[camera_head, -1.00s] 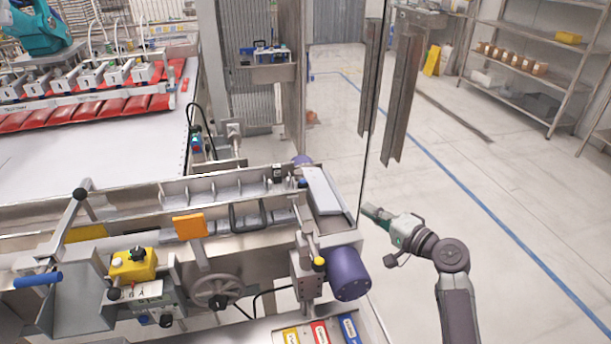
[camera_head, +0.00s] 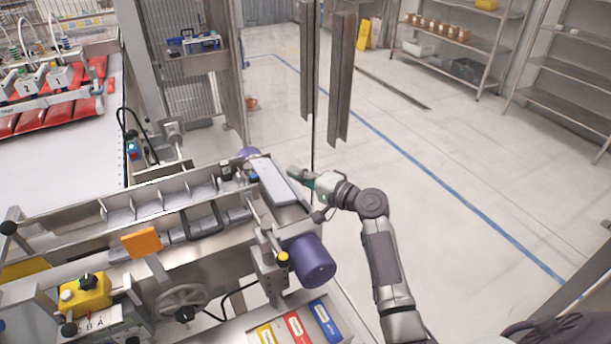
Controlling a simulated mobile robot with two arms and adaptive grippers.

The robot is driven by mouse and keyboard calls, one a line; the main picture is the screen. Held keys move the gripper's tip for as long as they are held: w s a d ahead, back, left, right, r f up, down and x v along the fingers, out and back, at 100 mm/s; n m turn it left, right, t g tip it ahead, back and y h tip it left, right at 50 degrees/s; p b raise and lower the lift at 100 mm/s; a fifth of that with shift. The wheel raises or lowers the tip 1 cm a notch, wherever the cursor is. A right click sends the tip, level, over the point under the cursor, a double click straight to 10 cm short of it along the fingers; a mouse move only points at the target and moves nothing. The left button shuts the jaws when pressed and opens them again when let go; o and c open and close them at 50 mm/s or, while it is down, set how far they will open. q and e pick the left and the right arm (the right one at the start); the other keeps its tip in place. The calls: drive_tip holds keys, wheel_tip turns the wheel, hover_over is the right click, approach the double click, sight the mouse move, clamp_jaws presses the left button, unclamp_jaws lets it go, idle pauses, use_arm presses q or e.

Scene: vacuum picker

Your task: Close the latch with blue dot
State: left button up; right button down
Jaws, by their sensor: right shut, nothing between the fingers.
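A small blue-tipped part (camera_head: 253,177), which looks like the latch with the blue dot, sits at the far right end of the steel machine (camera_head: 115,235), beside a pale flat plate (camera_head: 277,183). It is too small to tell whether it is open or closed. A similar lever with a yellow knob (camera_head: 284,257) stands nearer, beside the purple motor (camera_head: 312,260). My right gripper (camera_head: 293,172) is shut and empty, its tips pointing left near the far right end of the plate. Whether it touches anything is unclear. My left gripper is out of view.
Yellow, red and blue labels (camera_head: 299,327) lie on the front panel. A yellow control box (camera_head: 88,294) and a handwheel (camera_head: 183,302) are at the left. Open floor lies to the right.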

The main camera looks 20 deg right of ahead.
sight(252, 175)
drive_tip(key=x, duration=0.4)
drive_tip(key=shift+r+p, duration=0.15)
drive_tip(key=shift+p, duration=0.15)
drive_tip(key=a+p, duration=0.1)
drive_tip(key=a, duration=0.2)
drive_tip(key=shift+a+f+p, duration=0.1)
drive_tip(key=shift+f+p, duration=0.25)
drive_tip(key=shift+f, duration=0.05)
drive_tip(key=shift+s+a, duration=0.3)
drive_tip(key=shift+a, duration=0.1)
drive_tip(key=shift+f, duration=0.2)
drive_tip(key=shift+w, duration=0.1)
